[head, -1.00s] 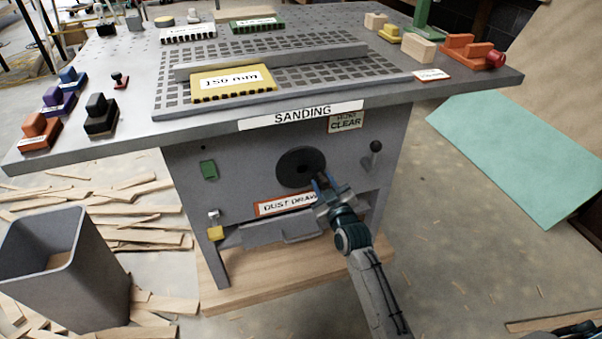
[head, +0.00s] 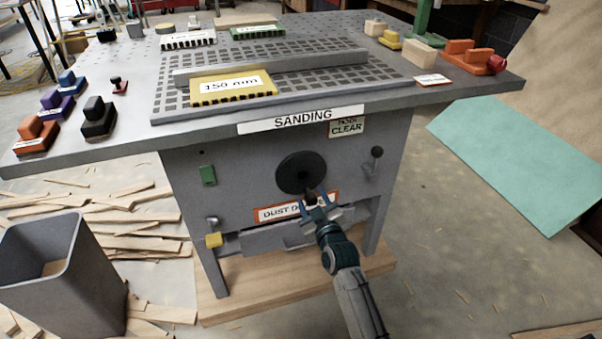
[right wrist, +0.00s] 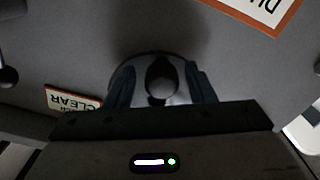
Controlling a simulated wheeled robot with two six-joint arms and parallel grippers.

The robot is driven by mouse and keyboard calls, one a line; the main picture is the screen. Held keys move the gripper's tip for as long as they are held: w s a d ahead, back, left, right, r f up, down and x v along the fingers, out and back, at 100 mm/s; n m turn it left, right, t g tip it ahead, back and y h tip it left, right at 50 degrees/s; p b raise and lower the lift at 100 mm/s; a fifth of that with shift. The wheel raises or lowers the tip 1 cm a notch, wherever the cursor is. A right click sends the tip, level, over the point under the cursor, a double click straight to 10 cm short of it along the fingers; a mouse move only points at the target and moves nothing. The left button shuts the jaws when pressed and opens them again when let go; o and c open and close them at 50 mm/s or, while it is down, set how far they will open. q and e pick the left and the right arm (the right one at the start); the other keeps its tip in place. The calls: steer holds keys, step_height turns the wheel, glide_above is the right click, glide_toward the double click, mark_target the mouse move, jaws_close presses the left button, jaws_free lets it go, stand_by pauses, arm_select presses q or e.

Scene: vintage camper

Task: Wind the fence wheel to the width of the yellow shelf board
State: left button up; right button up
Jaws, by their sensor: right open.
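The black fence wheel (head: 297,172) is on the grey front panel of the sanding table, and its small handle knob (head: 309,194) is at its lower right. My right gripper (head: 318,206) is open just below the wheel. In the right wrist view the knob (right wrist: 161,76) shows between the two spread fingers (right wrist: 160,88), with a gap on each side. The yellow board marked 150 mm (head: 232,96) lies on the slotted tabletop against the long grey fence (head: 285,64). My left gripper is not in view.
The dust drawer (head: 270,238) and its label sit just below the wheel. A black-knobbed lever (head: 376,154) is to the right and a green switch (head: 208,175) to the left. A grey bin (head: 75,285) and wood scraps are on the floor at left.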

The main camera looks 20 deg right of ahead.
steer(key=shift+s, duration=2.25)
